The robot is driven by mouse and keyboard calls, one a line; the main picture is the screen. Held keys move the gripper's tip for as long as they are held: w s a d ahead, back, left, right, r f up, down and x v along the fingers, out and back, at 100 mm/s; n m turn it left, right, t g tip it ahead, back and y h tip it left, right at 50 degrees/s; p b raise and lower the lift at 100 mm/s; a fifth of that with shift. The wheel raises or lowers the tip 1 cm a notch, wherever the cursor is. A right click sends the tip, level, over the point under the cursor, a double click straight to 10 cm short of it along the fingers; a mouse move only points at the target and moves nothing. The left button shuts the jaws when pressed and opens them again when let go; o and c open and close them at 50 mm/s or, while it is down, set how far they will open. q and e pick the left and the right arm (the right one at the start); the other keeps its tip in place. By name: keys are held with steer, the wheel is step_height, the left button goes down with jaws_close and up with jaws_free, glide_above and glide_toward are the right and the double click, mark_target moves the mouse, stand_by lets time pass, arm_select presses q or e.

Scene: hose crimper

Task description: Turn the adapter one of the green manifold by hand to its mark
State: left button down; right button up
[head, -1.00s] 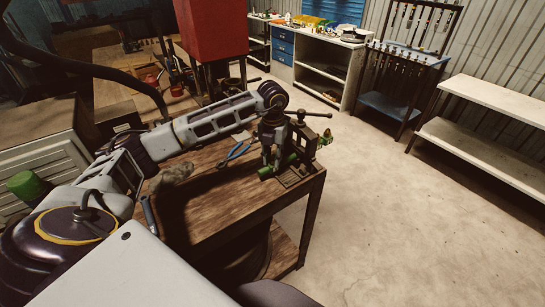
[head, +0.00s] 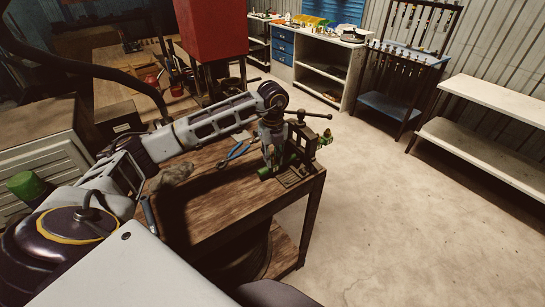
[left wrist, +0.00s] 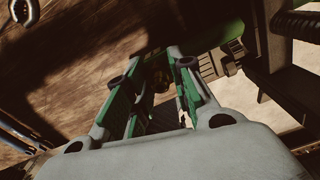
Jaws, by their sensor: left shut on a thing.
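The green manifold (head: 264,172) sits at the foot of the dark vise (head: 303,150) on the wooden bench. Part of its green body shows in the left wrist view (left wrist: 222,42), beside a light ribbed metal part. My left gripper (head: 270,163) points down at the manifold, next to the vise. In the left wrist view its green-padded fingers (left wrist: 158,85) are close together around a small dark part. I take this to be the adapter, mostly hidden between the fingers. Its mark cannot be made out. My right gripper is not in view.
Blue-handled pliers (head: 236,150) and a crumpled grey rag (head: 176,173) lie on the wooden bench (head: 215,205) left of the gripper. The vise's long handle (head: 312,114) reaches right above the bench corner. The floor to the right is clear.

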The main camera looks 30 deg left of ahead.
arm_select(q)
steer(key=n, duration=0.5)
steer(key=shift+r+n, duration=0.15)
steer(key=shift+n, duration=0.25)
steer(key=c, duration=1.7)
jaws_free()
steer(key=shift+n, duration=0.4)
steer(key=o, duration=0.3)
steer(key=shift+r+p, duration=1.65)
steer(key=shift+r, duration=0.8)
